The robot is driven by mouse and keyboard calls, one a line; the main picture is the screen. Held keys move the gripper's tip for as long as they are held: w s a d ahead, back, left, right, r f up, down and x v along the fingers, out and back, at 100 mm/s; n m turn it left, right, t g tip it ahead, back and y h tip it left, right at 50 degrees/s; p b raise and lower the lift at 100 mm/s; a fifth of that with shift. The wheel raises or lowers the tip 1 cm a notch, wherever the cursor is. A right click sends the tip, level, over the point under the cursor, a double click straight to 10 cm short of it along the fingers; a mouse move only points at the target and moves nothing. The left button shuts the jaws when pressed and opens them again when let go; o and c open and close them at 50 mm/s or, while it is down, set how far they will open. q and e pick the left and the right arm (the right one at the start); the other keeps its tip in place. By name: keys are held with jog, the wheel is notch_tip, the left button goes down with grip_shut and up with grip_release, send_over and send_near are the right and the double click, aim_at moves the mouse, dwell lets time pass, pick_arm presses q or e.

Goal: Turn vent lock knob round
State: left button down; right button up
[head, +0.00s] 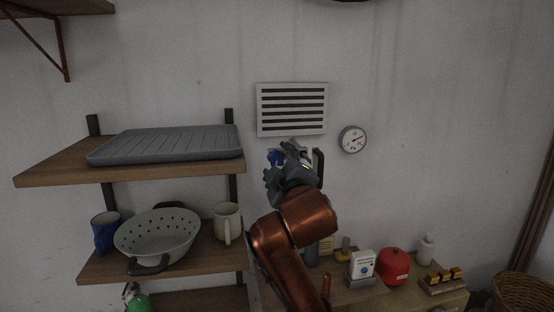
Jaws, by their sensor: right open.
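A white wall vent (292,133) with dark horizontal slats is mounted on the wall in the middle of the head view. The gripper and the copper-coloured arm hide part of the wall below the vent. My left gripper is not in view.
A round gauge (352,139) hangs right of the vent. At left, shelves hold a grey tray (165,145), a colander (157,236) and mugs. Below right, a red container (393,267) stands among small items.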

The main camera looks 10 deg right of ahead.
jog(key=c, duration=1.1)
jog(key=shift+c, duration=0.2)
jog(key=shift+a+f+m, duration=0.1)
jog(key=shift+m, duration=0.3)
jog(key=shift+m+b, duration=0.6)
jog(key=shift+m, duration=0.5)
jog(key=m+b, duration=0.1)
jog(key=m, duration=0.4)
jog(key=shift+b, duration=0.35)
jog(key=m, duration=0.4)
jog(key=shift+b, duration=0.35)
jog(key=shift+m, duration=1.9)
